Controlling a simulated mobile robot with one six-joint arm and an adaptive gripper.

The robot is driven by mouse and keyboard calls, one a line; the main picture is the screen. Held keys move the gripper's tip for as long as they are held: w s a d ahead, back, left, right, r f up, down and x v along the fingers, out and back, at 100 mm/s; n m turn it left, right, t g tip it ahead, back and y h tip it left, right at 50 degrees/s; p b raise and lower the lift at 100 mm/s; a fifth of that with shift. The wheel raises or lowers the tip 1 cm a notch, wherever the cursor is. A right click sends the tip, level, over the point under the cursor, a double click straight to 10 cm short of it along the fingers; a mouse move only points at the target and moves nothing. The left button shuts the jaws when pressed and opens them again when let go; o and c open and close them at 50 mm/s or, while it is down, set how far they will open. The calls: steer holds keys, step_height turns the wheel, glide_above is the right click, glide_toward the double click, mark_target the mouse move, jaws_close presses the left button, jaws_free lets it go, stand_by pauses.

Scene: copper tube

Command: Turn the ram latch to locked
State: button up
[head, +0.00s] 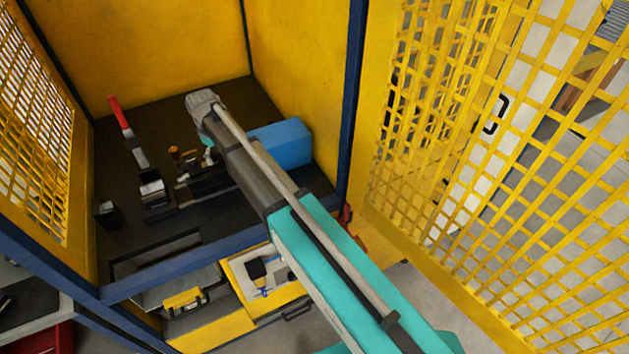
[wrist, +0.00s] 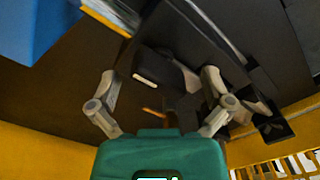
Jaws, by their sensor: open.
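I cannot make out the ram latch for certain in either view. A lever with a red handle (head: 119,112) stands at the back left of the dark bench inside the yellow enclosure; I cannot tell whether it is the latch. My gripper (wrist: 158,76) is open, with its two grey fingers spread apart and nothing seen held between them. A dark block with a pale face (wrist: 146,80) and a small orange part (wrist: 152,112) show in the gap between the fingers. In the head view my arm hides most of the gripper and part of the machine.
A blue box (head: 283,143) stands on the bench right of my arm, and it also shows in the wrist view (wrist: 35,25). Dark fixtures (head: 155,193) stand left of my arm. Yellow walls (head: 150,45) and a yellow mesh panel (head: 440,120) bound the space. A blue front rail (head: 200,265) crosses below.

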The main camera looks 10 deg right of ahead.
mark_target(217, 151)
steer(key=n, duration=0.9)
step_height(217, 151, up, 14)
steer(key=p, duration=1.4)
steer(key=s+d+f+m+b, duration=0.4)
steer(key=s+d+m, duration=0.1)
steer(key=d, duration=0.3)
steer(key=s+d+f+m+b, duration=0.5)
steer(key=s+d+m, duration=0.1)
steer(key=d, duration=0.3)
steer(key=s+d+f+m+b, duration=0.4)
steer(key=s+d+m, duration=0.2)
steer(key=d, duration=0.3)
steer(key=shift+s+d+f, duration=0.2)
steer(key=shift+s+d, duration=0.05)
steer(key=shift+s, duration=0.3)
